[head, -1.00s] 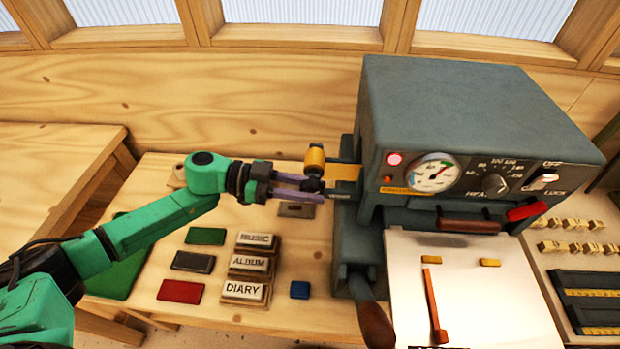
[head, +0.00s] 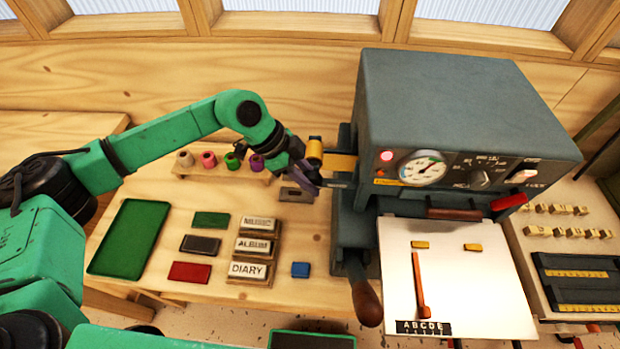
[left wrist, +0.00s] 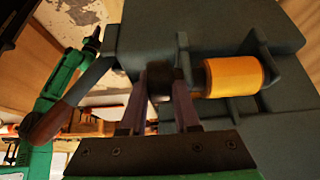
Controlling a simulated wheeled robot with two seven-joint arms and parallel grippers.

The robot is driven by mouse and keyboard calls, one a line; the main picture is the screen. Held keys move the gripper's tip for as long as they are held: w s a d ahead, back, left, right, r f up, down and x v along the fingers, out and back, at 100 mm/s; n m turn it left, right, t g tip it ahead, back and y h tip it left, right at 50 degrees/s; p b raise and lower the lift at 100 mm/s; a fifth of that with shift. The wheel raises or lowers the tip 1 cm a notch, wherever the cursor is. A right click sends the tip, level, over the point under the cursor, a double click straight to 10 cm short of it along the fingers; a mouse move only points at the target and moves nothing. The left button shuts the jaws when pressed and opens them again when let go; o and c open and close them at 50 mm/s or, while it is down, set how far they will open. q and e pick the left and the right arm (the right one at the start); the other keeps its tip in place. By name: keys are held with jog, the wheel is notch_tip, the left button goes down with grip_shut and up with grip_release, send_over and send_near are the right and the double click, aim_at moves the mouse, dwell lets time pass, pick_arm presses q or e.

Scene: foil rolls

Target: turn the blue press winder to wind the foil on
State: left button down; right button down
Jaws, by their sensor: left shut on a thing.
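The blue-grey press (head: 470,105) stands at the right. A gold foil roll (head: 315,152) sits at its left side, and a gold strip (head: 342,163) runs from it into the press. In the left wrist view the roll (left wrist: 235,78) lies just right of my fingers. My left gripper (head: 308,178) is at the winder beside the roll. The left wrist view shows its two fingers (left wrist: 160,98) on either side of the dark winder knob (left wrist: 160,82), shut on it. My fingers partly hide the knob. A distant green arm shows there; its gripper (left wrist: 92,42) is too small to read.
Coloured spools (head: 208,160) stand on a wooden rack behind my left arm. A green tray (head: 130,238), coloured pads and the MUSIC, ALBUM and DIARY blocks (head: 250,270) lie on the table. The press lever (head: 366,300) juts forward beside the white plate (head: 455,285).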

pick_arm(q)
jog(key=shift+y, duration=0.5)
jog(key=c, duration=0.6)
grip_release()
jog(key=shift+d, duration=0.1)
jog(key=shift+c, duration=0.2)
jog(key=shift+a+r+b, duration=0.2)
jog(key=shift+r+b, duration=0.05)
jog(key=shift+b, duration=0.1)
jog(key=b+v, duration=0.4)
jog(key=v, duration=1)
jog(key=shift+d+b, duration=0.25)
jog(key=shift+b, duration=0.1)
